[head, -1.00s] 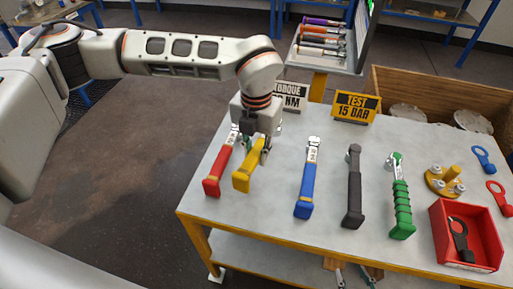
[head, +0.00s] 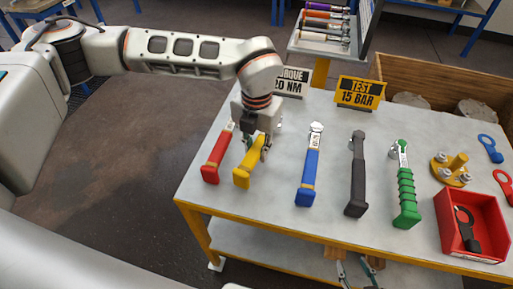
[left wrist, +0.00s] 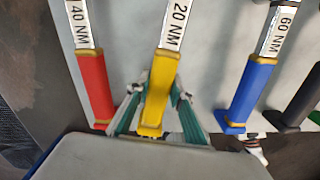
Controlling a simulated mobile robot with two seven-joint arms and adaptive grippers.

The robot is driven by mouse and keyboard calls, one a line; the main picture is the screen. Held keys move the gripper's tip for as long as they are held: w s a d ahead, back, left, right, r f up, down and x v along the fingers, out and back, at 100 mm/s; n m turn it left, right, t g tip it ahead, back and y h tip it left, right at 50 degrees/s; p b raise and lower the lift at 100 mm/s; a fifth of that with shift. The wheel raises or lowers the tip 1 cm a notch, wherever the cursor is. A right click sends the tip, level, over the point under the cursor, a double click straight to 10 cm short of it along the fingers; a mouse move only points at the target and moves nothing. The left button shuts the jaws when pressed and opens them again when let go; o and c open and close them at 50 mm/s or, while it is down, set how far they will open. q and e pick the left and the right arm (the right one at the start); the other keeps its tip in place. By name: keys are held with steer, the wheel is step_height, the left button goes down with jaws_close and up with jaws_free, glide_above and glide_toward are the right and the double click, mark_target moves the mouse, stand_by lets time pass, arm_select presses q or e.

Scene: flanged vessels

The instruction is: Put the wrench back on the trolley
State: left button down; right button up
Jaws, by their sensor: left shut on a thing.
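The yellow-handled wrench (head: 246,165), labelled 20 NM in the left wrist view (left wrist: 159,92), is between the fingers of my left gripper (head: 251,147). The gripper is shut on its handle from above; green-sided fingers (left wrist: 158,118) flank the handle in the left wrist view. The wrench is at the left part of the grey-topped, yellow-edged trolley (head: 275,195), between the red wrench (head: 216,157) and the blue wrench (head: 309,170). I cannot tell whether it touches the top. Its head is hidden by the gripper in the head view. My right gripper is not in view.
A dark wrench (head: 357,180) and a green wrench (head: 404,190) lie further right, then a red bin (head: 470,228) and a yellow flange piece (head: 450,170). Torque (head: 291,82) and test (head: 359,92) signs stand behind. A raised tool tray (head: 320,45) is at the back.

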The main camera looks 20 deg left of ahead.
arm_select(q)
steer(key=shift+f, duration=0.35)
steer(key=c, duration=1.2)
jaws_free()
steer(key=shift+f, duration=0.1)
steer(key=shift+r+p, duration=1.1)
steer(key=shift+r, duration=1)
steer(key=shift+r+p, duration=0.85)
steer(key=shift+r, duration=0.65)
